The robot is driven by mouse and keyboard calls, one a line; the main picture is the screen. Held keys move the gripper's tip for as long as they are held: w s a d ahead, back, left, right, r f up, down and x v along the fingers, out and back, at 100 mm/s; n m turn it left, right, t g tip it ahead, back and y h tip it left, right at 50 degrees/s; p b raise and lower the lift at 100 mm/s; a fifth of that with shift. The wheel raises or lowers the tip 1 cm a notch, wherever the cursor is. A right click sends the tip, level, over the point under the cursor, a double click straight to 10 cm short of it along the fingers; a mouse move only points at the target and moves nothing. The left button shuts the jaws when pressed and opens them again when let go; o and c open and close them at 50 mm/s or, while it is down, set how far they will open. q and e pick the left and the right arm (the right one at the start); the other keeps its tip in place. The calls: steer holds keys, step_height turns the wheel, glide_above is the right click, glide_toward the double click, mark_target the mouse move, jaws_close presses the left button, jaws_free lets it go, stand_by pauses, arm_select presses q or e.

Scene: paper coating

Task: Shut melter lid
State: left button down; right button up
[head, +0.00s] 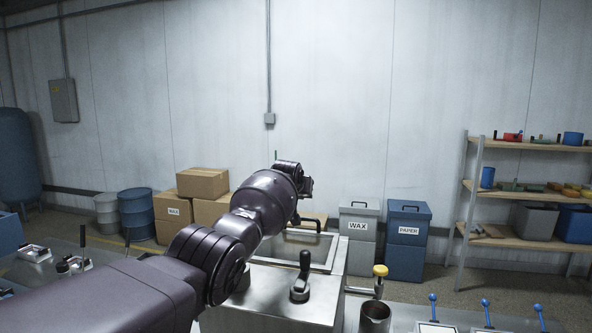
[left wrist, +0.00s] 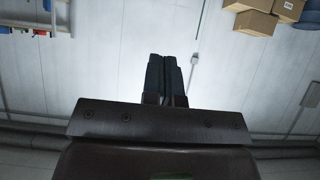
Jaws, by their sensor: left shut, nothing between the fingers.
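The melter (head: 325,268) is a steel box in the lower middle of the head view, with a rectangular opening at its top. A dark bar handle (head: 311,231) shows at its far side, beside my left wrist. My left arm covers the melter's left part, so I cannot tell the lid's full position. My left gripper (left wrist: 166,62) is shut and empty in the left wrist view, its dark fingers together against the pale wall. In the head view it is mostly hidden beyond my wrist, above and behind the melter. My right gripper is not in view.
A black lever (head: 302,270) stands on the melter's front top. A yellow-knobbed valve (head: 380,271) and a steel cup (head: 375,316) are at its right. Blue-knobbed levers (head: 486,310) stand farther right. Wax bin (head: 358,237), paper bin (head: 407,251) and cardboard boxes (head: 203,183) stand behind.

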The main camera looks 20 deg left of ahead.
arm_select(q)
steer(key=s+r, duration=0.4)
steer(key=r, duration=0.3)
steer(key=shift+s+d+b, duration=0.15)
steer(key=shift+s+b, duration=0.25)
steer(key=shift+b, duration=0.05)
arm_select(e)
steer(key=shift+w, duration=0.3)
arm_select(q)
steer(key=shift+s+f, duration=0.1)
steer(key=shift+f, duration=0.05)
